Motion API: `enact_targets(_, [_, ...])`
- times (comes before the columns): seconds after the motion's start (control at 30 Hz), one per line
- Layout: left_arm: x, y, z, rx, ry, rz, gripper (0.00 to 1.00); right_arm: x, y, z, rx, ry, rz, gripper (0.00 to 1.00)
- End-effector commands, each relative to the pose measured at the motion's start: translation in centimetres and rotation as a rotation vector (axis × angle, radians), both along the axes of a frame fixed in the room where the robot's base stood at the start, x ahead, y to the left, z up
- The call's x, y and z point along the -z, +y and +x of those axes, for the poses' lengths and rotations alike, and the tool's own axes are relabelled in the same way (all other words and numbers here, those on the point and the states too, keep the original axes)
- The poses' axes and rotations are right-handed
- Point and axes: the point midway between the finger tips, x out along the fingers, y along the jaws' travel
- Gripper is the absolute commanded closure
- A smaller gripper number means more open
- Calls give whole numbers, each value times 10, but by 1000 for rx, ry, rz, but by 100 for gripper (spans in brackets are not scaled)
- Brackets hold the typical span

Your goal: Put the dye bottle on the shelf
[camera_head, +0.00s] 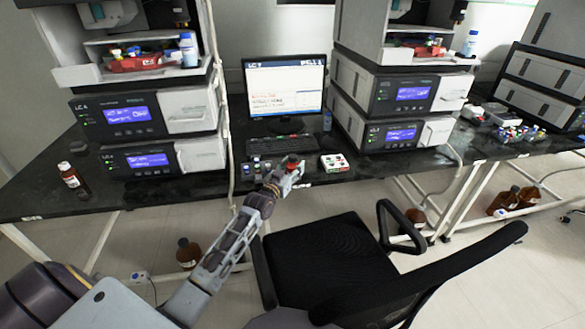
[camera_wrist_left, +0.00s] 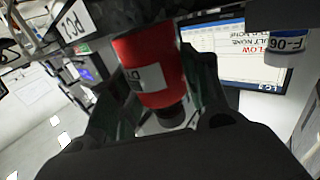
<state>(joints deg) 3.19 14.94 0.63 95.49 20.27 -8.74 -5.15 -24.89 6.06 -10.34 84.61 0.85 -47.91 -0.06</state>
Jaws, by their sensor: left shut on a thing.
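The dye bottle is a red bottle (camera_head: 291,160) with a white label, seen small at the tip of my left arm in the head view. It shows larger in the left wrist view (camera_wrist_left: 150,62), with a dark cap at its lower end there. My left gripper (camera_head: 288,172) is shut on it, above the bench front, before the keyboard. A white shelf bay (camera_head: 72,75) in the left instrument stack holds a red tray (camera_head: 135,64) and a blue-capped bottle (camera_head: 188,52). A similar bay is in the right stack. My right gripper is not in view.
A monitor (camera_head: 285,85) and keyboard (camera_head: 280,145) stand between the stacks. A small button box (camera_head: 333,163) sits right of my gripper. A black chair (camera_head: 325,255) is in front.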

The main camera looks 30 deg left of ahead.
Motion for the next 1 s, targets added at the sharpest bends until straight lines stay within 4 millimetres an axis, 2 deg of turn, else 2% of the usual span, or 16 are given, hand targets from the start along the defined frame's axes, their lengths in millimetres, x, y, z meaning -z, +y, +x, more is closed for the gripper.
enact_targets(0.07, [1,0,0,0,-1,0,88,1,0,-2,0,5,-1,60])
enact_targets(0.1, [2,0,0,0,0,0,52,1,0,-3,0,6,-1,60])
enact_targets(0.27, [2,0,0,0,0,0,33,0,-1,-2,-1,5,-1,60])
enact_targets(0.73, [-2,0,0,0,1,0,33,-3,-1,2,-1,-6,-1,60])
enact_targets(1.0, [0,1,-15,0,2,0,33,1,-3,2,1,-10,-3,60])
